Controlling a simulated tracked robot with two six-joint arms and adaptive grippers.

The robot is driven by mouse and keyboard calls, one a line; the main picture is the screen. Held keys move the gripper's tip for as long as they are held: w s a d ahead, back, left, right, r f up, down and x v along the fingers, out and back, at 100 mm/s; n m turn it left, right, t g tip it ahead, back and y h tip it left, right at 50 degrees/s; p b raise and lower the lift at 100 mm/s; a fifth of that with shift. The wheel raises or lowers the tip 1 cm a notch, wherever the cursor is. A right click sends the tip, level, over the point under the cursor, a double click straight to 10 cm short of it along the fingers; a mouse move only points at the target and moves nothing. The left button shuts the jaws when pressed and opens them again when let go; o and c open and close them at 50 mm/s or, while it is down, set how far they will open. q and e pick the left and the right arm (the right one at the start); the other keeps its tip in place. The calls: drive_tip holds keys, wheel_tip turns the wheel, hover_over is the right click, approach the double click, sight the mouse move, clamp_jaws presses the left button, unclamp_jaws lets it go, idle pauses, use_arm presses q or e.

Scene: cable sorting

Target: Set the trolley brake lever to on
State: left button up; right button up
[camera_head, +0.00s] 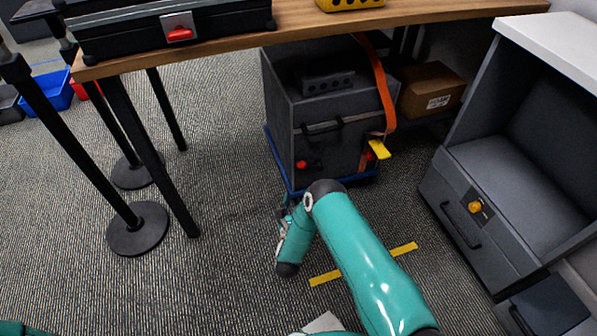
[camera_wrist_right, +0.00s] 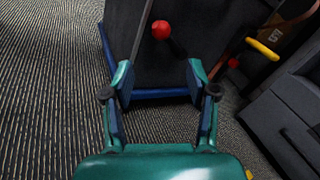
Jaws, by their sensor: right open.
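A dark grey case (camera_head: 318,110) stands on a blue-edged trolley (camera_head: 273,152) under the table. A red ball knob (camera_head: 301,164) on a short dark stem sits low on its near face and looks like the brake lever. The knob also shows in the right wrist view (camera_wrist_right: 161,30), beyond and between the fingertips. My right gripper (camera_head: 286,205) is open and empty, low in front of the trolley's near left corner, apart from the knob. In the wrist view its two fingers (camera_wrist_right: 160,76) are spread wide. My left gripper is out of view.
A yellow tag (camera_head: 379,149) and another red part (camera_wrist_right: 233,63) sit at the trolley's right side, by an orange strap (camera_head: 377,85). A grey drawer cabinet (camera_head: 475,215) stands right. Black posts (camera_head: 137,228) stand left.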

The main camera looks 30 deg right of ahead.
sight(299, 166)
drive_tip(key=b+x, duration=0.4)
drive_tip(key=x, duration=0.9)
drive_tip(key=shift+w+d+f, duration=0.1)
drive_tip(key=shift+w, duration=0.15)
clamp_jaws()
drive_tip(key=shift+a, duration=0.35)
